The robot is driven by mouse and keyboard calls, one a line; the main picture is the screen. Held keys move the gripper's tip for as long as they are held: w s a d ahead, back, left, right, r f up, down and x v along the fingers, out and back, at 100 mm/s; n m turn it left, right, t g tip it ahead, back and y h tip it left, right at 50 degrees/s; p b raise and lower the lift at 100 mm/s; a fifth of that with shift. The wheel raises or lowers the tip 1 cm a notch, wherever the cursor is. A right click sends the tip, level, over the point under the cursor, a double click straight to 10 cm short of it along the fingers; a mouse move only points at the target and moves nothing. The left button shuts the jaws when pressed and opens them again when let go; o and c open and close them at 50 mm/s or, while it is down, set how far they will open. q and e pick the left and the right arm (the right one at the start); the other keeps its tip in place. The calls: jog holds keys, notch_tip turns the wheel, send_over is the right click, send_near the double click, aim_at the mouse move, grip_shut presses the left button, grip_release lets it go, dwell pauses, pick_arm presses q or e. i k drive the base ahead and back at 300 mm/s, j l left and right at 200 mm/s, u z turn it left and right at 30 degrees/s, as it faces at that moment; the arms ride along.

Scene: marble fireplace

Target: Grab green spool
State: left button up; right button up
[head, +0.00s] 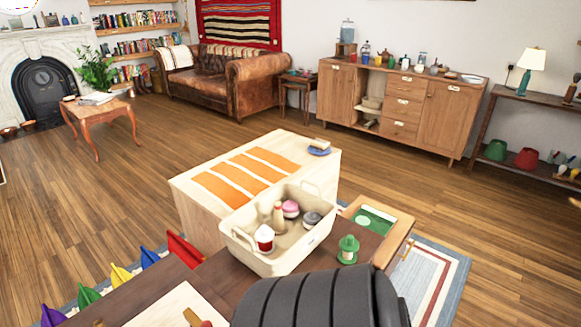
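The green spool (348,249) stands upright on the dark brown table (222,284), just right of a cream basket (270,263). It has a rounded green top and a pale patch on its front. The basket holds a red-and-white spool (264,238), a beige cone (279,217), a pink spool (291,209) and a dark grey spool (312,219). Neither of my grippers shows in the head view. Nothing is seen touching the green spool.
A wooden tray or drawer (404,238) with a green piece in it lies right of the spool. A pale cabinet (325,176) with orange strips stands behind the basket. A large dark ribbed shape (320,300) hides the table's near part. Coloured pointed pieces line the left edge.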

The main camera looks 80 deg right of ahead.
aim_at(349, 245)
jog(key=z, duration=3.15)
jog(key=l+u, duration=0.25)
